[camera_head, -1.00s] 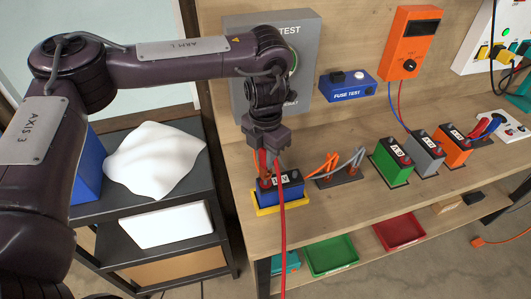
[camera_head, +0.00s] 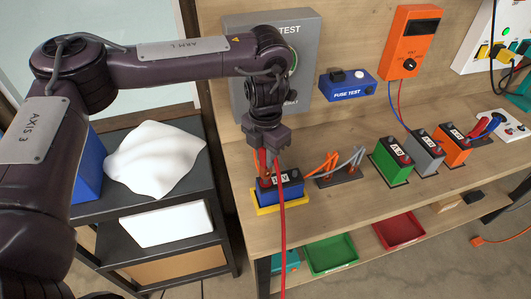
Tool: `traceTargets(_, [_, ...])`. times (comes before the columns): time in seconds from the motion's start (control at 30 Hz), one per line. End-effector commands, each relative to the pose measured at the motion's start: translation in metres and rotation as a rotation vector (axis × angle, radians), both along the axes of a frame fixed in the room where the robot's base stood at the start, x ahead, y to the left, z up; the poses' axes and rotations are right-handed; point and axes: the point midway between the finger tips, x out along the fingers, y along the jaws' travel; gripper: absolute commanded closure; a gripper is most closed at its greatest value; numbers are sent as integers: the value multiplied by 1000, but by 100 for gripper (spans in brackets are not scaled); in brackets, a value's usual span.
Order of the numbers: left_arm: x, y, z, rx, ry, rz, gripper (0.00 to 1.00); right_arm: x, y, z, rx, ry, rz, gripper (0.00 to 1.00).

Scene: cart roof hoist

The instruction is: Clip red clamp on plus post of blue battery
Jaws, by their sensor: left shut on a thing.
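The blue battery (camera_head: 290,191) stands in a yellow tray (camera_head: 268,209) at the left end of the wooden bench. My left gripper (camera_head: 268,150) points down right above the battery. It is shut on the red clamp (camera_head: 278,164), whose red cable hangs down past the battery and the bench's front edge. The clamp's jaws are small and partly hidden by the gripper, and I cannot tell whether they touch a post. My right gripper is not in view.
Orange and grey clamps (camera_head: 332,168) sit on a dark holder just right of the battery. Green (camera_head: 391,160), grey (camera_head: 426,153) and orange (camera_head: 455,146) batteries stand further right. A grey test box (camera_head: 300,60) stands close behind my left gripper.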

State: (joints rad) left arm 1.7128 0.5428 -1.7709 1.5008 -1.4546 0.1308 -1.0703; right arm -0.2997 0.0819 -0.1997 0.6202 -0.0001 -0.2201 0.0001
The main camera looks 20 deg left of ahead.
Motion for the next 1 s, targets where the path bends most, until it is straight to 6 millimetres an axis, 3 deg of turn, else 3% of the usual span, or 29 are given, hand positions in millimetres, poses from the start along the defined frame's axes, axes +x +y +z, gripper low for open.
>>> traceTargets(1.0, [0,0,-13,0,0,1,100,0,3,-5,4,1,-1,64])
